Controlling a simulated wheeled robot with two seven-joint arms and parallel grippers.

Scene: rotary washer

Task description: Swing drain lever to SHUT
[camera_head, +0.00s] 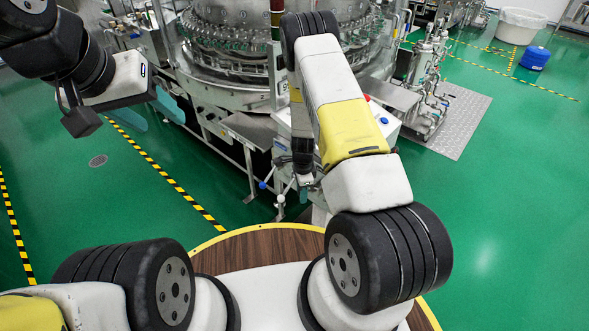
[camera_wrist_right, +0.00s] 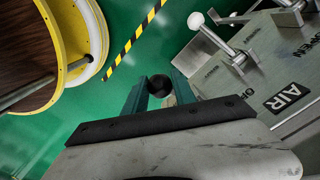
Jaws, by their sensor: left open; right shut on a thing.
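In the right wrist view, my right gripper (camera_wrist_right: 162,95) has its two teal fingers closed on a dark round knob (camera_wrist_right: 160,83), which I take as the end of the drain lever.
In the right wrist view, a white-ball lever (camera_wrist_right: 197,20) stands on a grey panel with OPEN and AIR (camera_wrist_right: 287,97) labels, close to the right of my gripper. Striped floor tape (camera_head: 165,172) crosses the green floor. A blue container (camera_head: 535,57) stands far back right.

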